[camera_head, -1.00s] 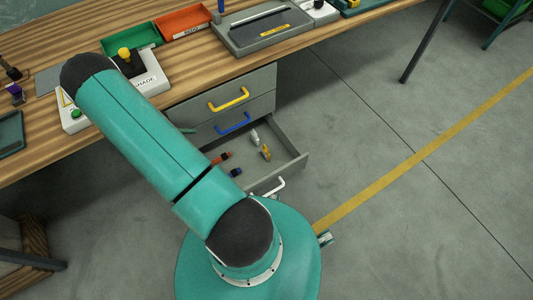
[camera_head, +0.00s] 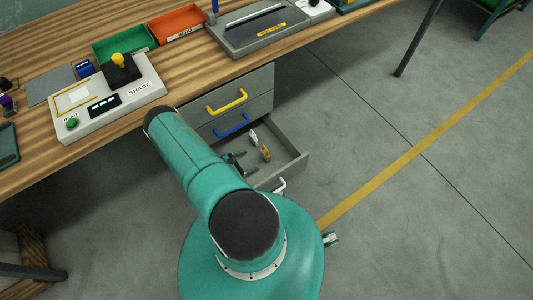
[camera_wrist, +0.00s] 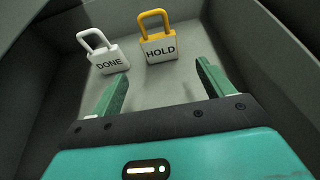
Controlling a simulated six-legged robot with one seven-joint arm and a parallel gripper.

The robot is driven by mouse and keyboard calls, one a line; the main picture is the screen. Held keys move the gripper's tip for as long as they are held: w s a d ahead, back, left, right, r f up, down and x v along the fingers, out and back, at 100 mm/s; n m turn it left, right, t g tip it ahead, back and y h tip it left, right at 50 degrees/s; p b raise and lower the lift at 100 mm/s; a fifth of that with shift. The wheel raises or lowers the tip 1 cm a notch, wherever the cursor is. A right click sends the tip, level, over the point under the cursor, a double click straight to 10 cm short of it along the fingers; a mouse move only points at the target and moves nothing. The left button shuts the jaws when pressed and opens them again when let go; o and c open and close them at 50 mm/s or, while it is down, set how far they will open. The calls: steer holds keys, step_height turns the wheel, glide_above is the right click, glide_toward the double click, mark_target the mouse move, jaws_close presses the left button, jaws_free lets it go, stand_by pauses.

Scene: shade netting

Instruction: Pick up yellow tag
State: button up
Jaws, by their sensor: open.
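The yellow tag (camera_wrist: 158,43) lies in the open drawer, with a yellow loop and a pale face reading HOLD. It also shows in the head view (camera_head: 265,154). A white tag (camera_wrist: 107,58) reading DONE lies to its left, and in the head view (camera_head: 253,138) it is just beyond the yellow one. My gripper (camera_wrist: 160,78) is open and empty, its two green fingers spread in the drawer. The HOLD tag sits ahead of the fingers, apart from both. In the head view my gripper (camera_head: 243,162) is left of the tags, partly hidden by my arm.
The grey open drawer (camera_head: 296,166) has walls close around the gripper. Closed drawers with yellow (camera_head: 227,102) and blue (camera_head: 232,126) handles are above it. The wooden bench (camera_head: 30,178) carries a SHADE control box (camera_head: 130,94) and trays. Floor to the right is clear.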

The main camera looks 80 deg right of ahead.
mark_target(264, 155)
steer(key=x, duration=1)
steer(key=shift+s+d+f, duration=0.15)
steer(key=shift+s, duration=0.15)
steer(key=shift+c, duration=0.2)
steer(key=c, duration=1)
